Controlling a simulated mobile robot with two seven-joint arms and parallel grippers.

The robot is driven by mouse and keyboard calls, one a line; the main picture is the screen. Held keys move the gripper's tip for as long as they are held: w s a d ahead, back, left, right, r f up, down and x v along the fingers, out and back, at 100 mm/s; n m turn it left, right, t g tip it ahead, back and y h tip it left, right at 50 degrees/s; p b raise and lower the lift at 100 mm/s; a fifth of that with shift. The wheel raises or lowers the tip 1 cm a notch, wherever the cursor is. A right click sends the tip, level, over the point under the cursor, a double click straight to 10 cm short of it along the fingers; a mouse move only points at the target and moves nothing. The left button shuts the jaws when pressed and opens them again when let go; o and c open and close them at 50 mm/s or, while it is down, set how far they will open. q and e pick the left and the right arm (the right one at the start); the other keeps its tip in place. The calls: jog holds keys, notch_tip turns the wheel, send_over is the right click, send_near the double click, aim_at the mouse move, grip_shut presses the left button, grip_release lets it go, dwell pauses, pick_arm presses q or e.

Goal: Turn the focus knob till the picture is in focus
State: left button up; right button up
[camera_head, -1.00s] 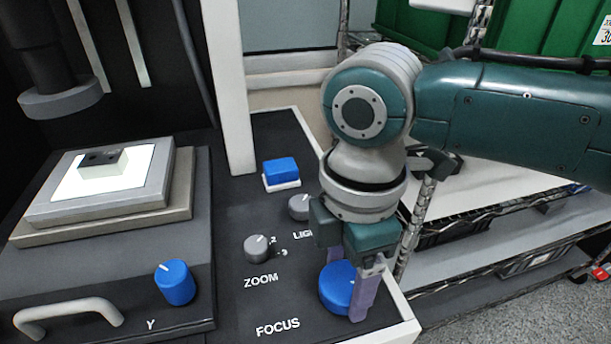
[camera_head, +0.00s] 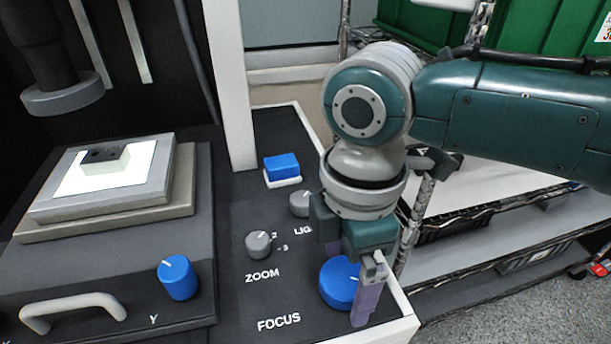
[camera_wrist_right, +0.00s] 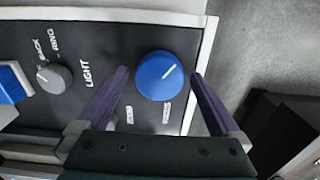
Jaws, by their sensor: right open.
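The blue focus knob (camera_head: 338,284) sits on the dark panel above the FOCUS label, partly covered by my right gripper (camera_head: 348,284). In the right wrist view the knob (camera_wrist_right: 158,77) is round, with a white pointer line towards the upper right. My right gripper (camera_wrist_right: 160,74) is open, with one purple finger on each side of the knob. Gaps show between the fingers and the knob in that view. In the head view the near finger stands in front of the knob and the far finger is mostly hidden. My left gripper is not in view. No focus picture can be made out.
A grey zoom knob (camera_head: 259,244), a grey light knob (camera_head: 300,204) and a blue switch (camera_head: 281,167) share the panel. A blue Y knob (camera_head: 177,278) and a handle (camera_head: 72,312) are on the stage at left. The panel's white edge (camera_head: 404,325) is close to the gripper.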

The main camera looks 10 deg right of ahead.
aim_at(344, 277)
notch_tip(344, 277, up, 9)
jog(key=shift+f+p, duration=0.1)
jog(key=shift+p, duration=0.4)
jog(key=shift+r, duration=0.6)
jog(key=shift+a, duration=0.1)
